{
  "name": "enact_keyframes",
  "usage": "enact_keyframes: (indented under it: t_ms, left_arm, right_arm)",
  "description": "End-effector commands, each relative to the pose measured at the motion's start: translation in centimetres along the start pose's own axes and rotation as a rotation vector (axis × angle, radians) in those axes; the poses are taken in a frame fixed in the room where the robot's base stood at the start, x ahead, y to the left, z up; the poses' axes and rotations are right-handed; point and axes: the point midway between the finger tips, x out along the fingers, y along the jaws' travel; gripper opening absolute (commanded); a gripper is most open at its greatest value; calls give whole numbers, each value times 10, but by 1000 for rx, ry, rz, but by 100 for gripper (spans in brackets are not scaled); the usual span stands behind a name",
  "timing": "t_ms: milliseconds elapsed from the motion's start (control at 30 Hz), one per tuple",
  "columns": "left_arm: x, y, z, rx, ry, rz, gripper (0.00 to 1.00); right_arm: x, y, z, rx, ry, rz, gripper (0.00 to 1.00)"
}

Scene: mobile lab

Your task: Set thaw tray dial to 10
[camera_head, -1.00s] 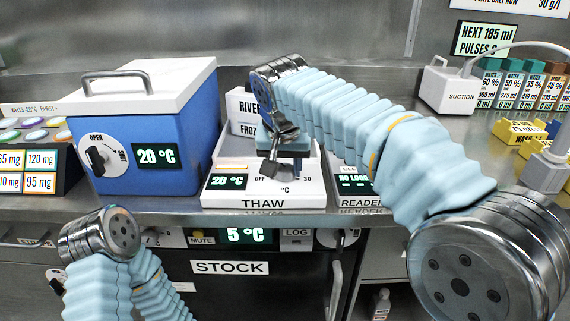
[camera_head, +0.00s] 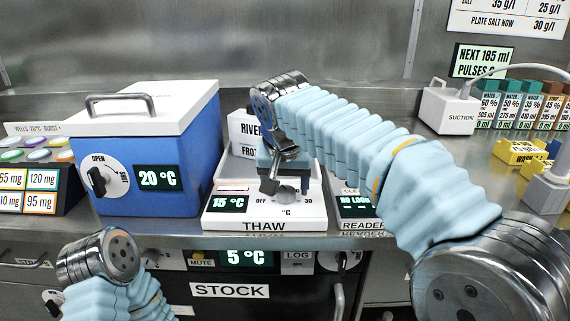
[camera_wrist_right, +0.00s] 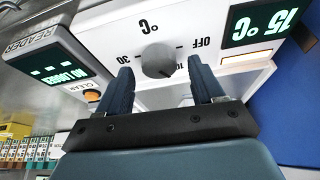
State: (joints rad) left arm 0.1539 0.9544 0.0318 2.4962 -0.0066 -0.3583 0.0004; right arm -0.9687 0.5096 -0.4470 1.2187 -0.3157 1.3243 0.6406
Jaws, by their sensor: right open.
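The white thaw tray (camera_head: 240,226) stands on the counter, and its display (camera_head: 227,203) reads 15 °C. Its grey round dial (camera_head: 287,194) sits right of the display, between the OFF and 30 marks. In the right wrist view the dial (camera_wrist_right: 158,60) shows just beyond the fingertips, near a 10 mark. My right gripper (camera_wrist_right: 161,80) is open, with one blue finger on each side of the dial's near edge; I cannot tell whether they touch it. In the head view my right gripper (camera_head: 269,184) partly hides the tray. My left arm shows at lower left without its gripper.
A blue box with a white lid (camera_head: 150,165) and a 20 °C display stands left of the tray. The reader (camera_head: 357,209) stands close on the right. A RIVER/FROZEN box (camera_head: 241,130) is behind. The stock fridge (camera_head: 229,290) is below the counter.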

Motion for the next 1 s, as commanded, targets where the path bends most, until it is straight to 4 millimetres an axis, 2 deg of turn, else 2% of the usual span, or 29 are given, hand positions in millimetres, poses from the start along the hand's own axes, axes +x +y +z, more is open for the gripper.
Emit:
enact_keyframes:
  t_ms: [300,500,700,1000]
  left_arm:
    - [0,0,0,0,0,0,89]
    - [0,0,0,0,0,0,89]
    - [0,0,0,0,0,0,89]
    - [0,0,0,0,0,0,89]
  right_arm:
    - [-76,-1,0,0,4,-4,67]
    - [-112,0,0,0,2,-1,67]
    - [-125,0,0,0,1,-1,67]
    - [-126,0,0,0,0,-1,67]
